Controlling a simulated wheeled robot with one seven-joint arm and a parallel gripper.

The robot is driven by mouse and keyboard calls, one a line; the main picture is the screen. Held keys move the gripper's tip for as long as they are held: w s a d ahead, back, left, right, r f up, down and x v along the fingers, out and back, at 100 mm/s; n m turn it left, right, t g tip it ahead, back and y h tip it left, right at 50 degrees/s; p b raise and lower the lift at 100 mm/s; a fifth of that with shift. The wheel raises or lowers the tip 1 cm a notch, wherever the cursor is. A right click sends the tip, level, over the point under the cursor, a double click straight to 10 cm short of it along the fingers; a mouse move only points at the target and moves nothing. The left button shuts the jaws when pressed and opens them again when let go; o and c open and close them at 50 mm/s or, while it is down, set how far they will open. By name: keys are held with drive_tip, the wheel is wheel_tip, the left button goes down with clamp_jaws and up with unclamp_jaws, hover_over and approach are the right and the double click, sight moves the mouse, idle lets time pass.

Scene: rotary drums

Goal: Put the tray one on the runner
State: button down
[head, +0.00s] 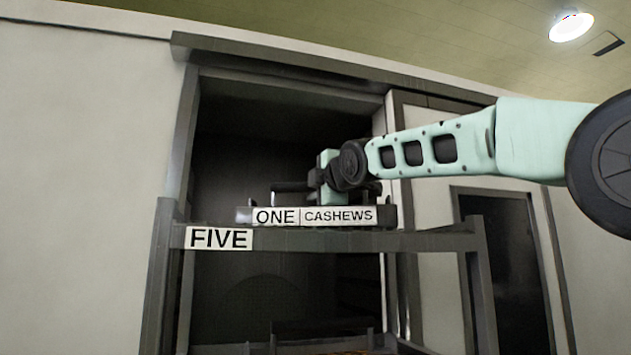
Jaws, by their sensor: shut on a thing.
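The dark tray (388,216) carries a white label reading ONE CASHEWS on its front. It is at the middle of the head view, just above a dark crossbar labelled FIVE (330,240). I cannot tell whether the tray touches the bar. My gripper (318,186) is at the tray's upper side, behind the label, and is shut on the tray; its fingertips are mostly hidden. I cannot pick out for certain which part is the runner.
A dark frame surrounds a deep opening (250,150) behind the tray. Posts of the rack stand left (160,270) and right (480,280). A pale wall (80,180) is at the left, and a dark doorway (510,260) is at the right.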

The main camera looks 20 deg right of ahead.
drive_tip(key=shift+s, duration=0.1)
idle(0.3)
drive_tip(key=c, duration=1.3)
unclamp_jaws()
drive_tip(key=shift+f, duration=0.15)
drive_tip(key=shift+o, duration=0.2)
drive_tip(key=s+b, duration=0.1)
drive_tip(key=s, duration=0.3)
drive_tip(key=s+d+b, duration=0.1)
drive_tip(key=s+b, duration=0.1)
drive_tip(key=s, duration=0.2)
drive_tip(key=s+b, duration=0.2)
drive_tip(key=s, duration=0.1)
drive_tip(key=shift+s+d, duration=0.4)
